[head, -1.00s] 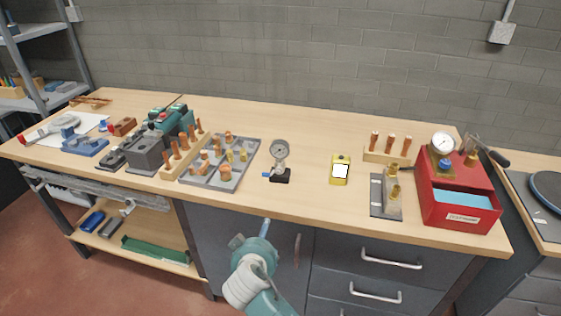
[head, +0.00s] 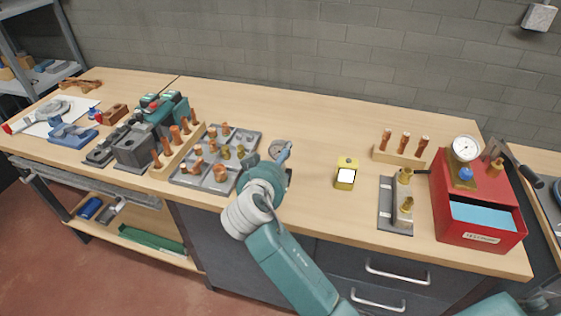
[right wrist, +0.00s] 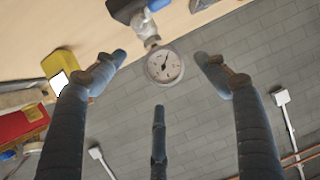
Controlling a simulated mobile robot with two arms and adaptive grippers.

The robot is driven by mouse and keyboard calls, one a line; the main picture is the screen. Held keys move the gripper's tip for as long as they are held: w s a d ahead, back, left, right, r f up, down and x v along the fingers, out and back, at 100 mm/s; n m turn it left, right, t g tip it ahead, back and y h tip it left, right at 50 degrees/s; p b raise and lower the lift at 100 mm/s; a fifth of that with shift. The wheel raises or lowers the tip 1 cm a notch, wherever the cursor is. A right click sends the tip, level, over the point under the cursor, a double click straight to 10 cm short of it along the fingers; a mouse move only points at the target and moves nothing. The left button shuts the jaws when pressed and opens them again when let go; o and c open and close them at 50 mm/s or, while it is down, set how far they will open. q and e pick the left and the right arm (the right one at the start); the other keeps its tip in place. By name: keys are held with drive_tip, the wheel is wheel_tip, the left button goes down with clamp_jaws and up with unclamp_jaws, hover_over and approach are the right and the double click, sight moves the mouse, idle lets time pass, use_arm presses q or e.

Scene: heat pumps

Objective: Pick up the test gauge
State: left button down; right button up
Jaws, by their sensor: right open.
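The test gauge, a round white dial on a metal stem with a dark base, stands on the workbench. In the head view its dial (head: 278,148) shows just behind my right gripper (head: 284,153), which hides most of the stem and base. In the right wrist view the gauge (right wrist: 165,67) appears between the spread fingertips of my right gripper (right wrist: 161,60), with bare space on both sides of the dial. The gripper is open and holds nothing. My left gripper is in neither view.
A grey tray of fittings (head: 243,137) lies left of the gauge. A yellow meter (head: 346,173) lies to its right. Further right are a copper-tube rack (head: 400,157), a grey plate with brass fittings (head: 387,205) and a red case (head: 468,236) with another dial. The bench behind the gauge is clear.

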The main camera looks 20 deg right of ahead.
sight(279, 153)
drive_tip(key=p+x, duration=0.1)
drive_tip(key=x, duration=0.2)
drive_tip(key=p+x, duration=0.1)
drive_tip(key=x, duration=0.3)
drive_tip(key=shift+w+a+r+p, duration=0.15)
drive_tip(key=shift+r+p, duration=0.1)
drive_tip(key=shift+p, duration=0.05)
drive_tip(key=shift+w+d+f, duration=0.2)
drive_tip(key=shift+w+f, duration=0.05)
drive_tip(key=shift+c, duration=0.5)
drive_tip(key=shift+a, duration=0.1)
drive_tip(key=c, duration=0.5)
drive_tip(key=shift+s, duration=0.15)
drive_tip(key=c, duration=0.8)
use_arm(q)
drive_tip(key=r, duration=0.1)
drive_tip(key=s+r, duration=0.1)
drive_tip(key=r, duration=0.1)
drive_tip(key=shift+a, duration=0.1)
use_arm(e)
clamp_jaws()
